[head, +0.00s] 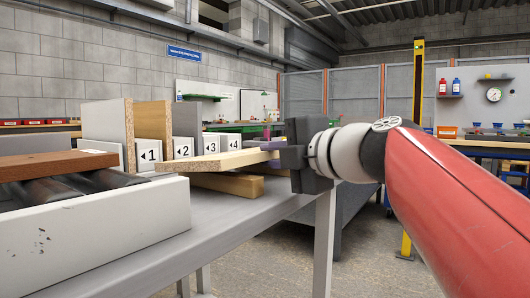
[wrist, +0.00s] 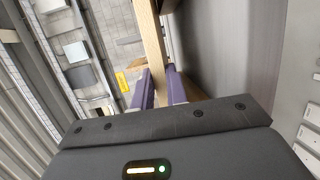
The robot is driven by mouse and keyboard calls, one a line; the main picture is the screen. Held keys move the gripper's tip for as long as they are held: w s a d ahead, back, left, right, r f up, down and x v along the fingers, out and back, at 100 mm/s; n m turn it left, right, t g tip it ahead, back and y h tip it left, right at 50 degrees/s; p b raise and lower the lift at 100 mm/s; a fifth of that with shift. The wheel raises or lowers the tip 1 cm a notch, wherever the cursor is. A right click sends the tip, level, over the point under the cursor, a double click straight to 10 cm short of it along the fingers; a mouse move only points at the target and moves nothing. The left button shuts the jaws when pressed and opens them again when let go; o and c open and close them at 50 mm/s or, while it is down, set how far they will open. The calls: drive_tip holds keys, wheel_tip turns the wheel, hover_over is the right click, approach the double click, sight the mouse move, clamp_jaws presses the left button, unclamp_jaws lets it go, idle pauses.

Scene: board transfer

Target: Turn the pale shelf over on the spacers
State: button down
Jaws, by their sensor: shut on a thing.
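The pale shelf (head: 232,160) is a light wooden board lying roughly flat above a wooden spacer (head: 228,184) on the grey table. Whether it rests on the spacer or hangs just above it I cannot tell. My gripper (head: 272,154) reaches in from the right and is shut on the shelf's right end. In the wrist view, the purple fingers of my gripper (wrist: 158,88) stand on either side of the shelf (wrist: 152,42), which shows edge-on as a narrow strip. Other spacers are hidden or cannot be made out.
Boards stand upright in a rack with numbered white labels (head: 183,148) behind the shelf. A roller stand (head: 95,225) with a brown board (head: 55,166) is at the left. The grey table (head: 225,212) has bare surface in front of the spacer.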

drive_tip(key=shift+f, duration=0.1)
idle(0.3)
drive_tip(key=shift+s+f+t+y, duration=0.1)
drive_tip(key=shift+f+t+y, duration=0.2)
drive_tip(key=shift+f+t, duration=0.15)
drive_tip(key=shift+d+f, duration=0.1)
drive_tip(key=shift+f, duration=0.3)
idle(0.3)
drive_tip(key=c, duration=1.4)
unclamp_jaws()
drive_tip(key=shift+c, duration=0.2)
drive_tip(key=shift+o, duration=0.6)
drive_tip(key=shift+o, duration=0.2)
drive_tip(key=shift+f, duration=0.1)
drive_tip(key=shift+v, duration=1.45)
